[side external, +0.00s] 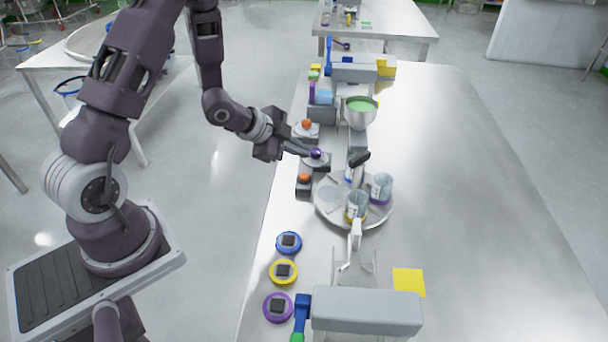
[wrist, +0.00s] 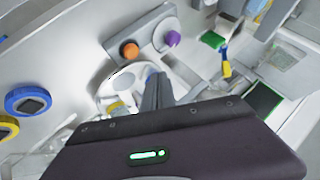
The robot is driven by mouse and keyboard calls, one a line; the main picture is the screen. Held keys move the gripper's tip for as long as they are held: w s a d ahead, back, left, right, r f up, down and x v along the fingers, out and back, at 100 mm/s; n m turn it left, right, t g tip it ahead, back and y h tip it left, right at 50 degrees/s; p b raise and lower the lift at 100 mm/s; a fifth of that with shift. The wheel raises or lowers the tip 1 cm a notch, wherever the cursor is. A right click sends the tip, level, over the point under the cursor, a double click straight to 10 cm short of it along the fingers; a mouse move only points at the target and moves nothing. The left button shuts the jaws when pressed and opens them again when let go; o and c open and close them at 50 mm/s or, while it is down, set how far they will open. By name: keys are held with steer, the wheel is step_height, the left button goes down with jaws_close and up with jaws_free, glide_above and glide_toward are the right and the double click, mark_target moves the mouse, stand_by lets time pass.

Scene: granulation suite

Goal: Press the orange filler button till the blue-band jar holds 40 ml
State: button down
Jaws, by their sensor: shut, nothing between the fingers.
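My gripper (side external: 311,153) is shut and empty, its fingertips at a purple knob (side external: 316,153); I cannot tell if they touch it. One orange button (side external: 304,178) sits on a dark block on the near side, another orange button (side external: 306,124) on the far side. The wrist view shows an orange button (wrist: 129,50) and a purple knob (wrist: 172,39) beyond my shut fingers (wrist: 154,78). The blue-band jar (side external: 349,176) stands on the round turntable (side external: 328,212), partly hidden by a black spout. Its fill level is too small to read.
A yellow-band jar (side external: 356,206) and a purple-band jar (side external: 381,188) share the turntable. A bowl of green material (side external: 361,112) stands behind. Blue (side external: 288,243), yellow (side external: 284,271) and purple (side external: 278,307) discs line the near left edge.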

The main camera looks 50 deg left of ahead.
mark_target(300, 176)
steer(key=shift+f, duration=2.15)
steer(key=shift+f, duration=0.4)
steer(key=shift+f, duration=0.5)
stand_by(0.8)
steer(key=shift+r, duration=0.95)
steer(key=shift+r, duration=2.5)
